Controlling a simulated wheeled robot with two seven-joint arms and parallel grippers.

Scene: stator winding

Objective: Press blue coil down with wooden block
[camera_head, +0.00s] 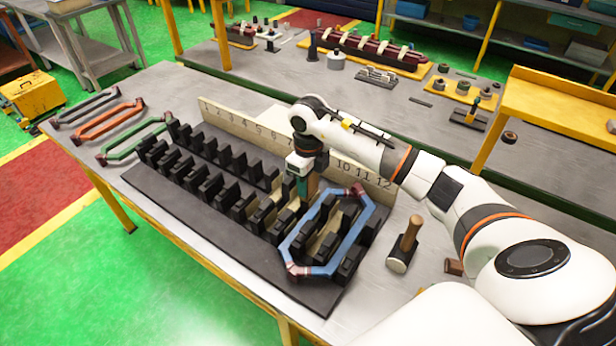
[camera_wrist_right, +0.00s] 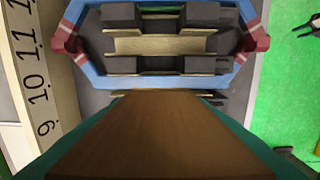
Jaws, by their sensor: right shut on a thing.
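The blue coil (camera_head: 353,243) is a long blue loop with dark red and white bands at its ends. It lies around black teeth at the right end of the black stator base (camera_head: 150,185) and looks a little raised, though I cannot tell how deep it sits. My right gripper (camera_head: 306,182) is shut on the brown wooden block (camera_wrist_right: 150,140), above the stator beside the coil's far left part. In the right wrist view the block is in front of the coil (camera_wrist_right: 170,82), and I cannot tell whether they touch. My left gripper is not in view.
A numbered board (camera_head: 232,122) stands along the stator's back edge. Orange (camera_head: 108,120) and green (camera_head: 135,140) coils lie at the left. A hammer (camera_head: 405,245) and a small brown piece (camera_head: 454,267) are at the right. A yellow shelf (camera_head: 560,110) is at the back right.

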